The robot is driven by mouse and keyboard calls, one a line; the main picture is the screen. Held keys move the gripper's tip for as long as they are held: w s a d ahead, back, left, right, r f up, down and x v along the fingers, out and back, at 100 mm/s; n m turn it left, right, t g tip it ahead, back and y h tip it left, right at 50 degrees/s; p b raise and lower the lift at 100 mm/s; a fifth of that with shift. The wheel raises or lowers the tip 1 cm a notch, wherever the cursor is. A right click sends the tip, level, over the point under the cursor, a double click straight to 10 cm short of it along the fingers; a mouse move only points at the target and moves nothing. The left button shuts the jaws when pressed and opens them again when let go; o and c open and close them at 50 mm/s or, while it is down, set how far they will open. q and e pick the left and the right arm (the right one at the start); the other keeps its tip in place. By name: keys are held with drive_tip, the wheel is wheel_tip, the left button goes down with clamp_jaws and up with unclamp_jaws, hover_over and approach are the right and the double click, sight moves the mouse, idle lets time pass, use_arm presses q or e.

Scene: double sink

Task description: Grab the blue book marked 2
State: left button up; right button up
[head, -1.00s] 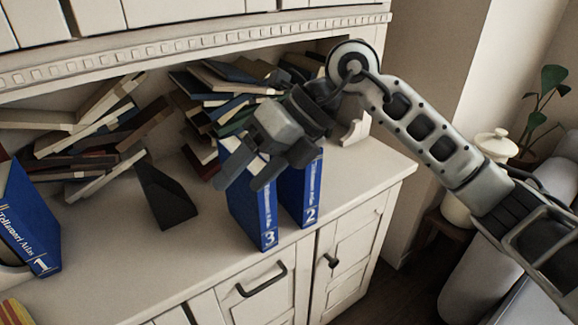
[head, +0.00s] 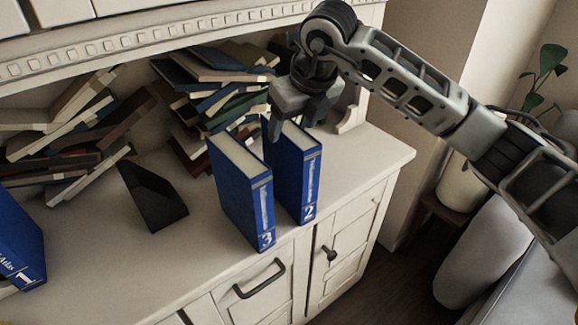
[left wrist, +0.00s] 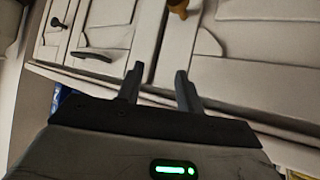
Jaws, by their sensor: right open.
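The blue book marked 2 (head: 307,185) stands upright on the cabinet top, its spine facing the front edge. My right gripper (head: 295,122) points down at the top of this book, with its jaws open; part of the book's top is hidden behind it. I cannot tell whether the fingers touch the book. In the left wrist view my left gripper (left wrist: 160,85) is open and empty, in front of cabinet doors.
The blue book marked 3 (head: 245,195) stands just left of book 2, with a narrow gap. A black bookend (head: 152,197) and blue book 1 (head: 18,245) are farther left. Piled books (head: 215,90) lie behind. The cabinet top (head: 355,165) is clear to the right.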

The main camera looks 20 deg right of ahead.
sight(289, 169)
drive_tip(key=p+x, duration=0.1)
drive_tip(key=x, duration=0.4)
drive_tip(key=shift+w+a+r, duration=0.1)
drive_tip(key=shift+w, duration=0.05)
drive_tip(key=shift+w+f, duration=0.1)
drive_tip(key=shift+f, duration=0.15)
drive_tip(key=shift+f, duration=0.2)
idle(0.5)
clamp_jaws()
drive_tip(key=shift+r, duration=0.1)
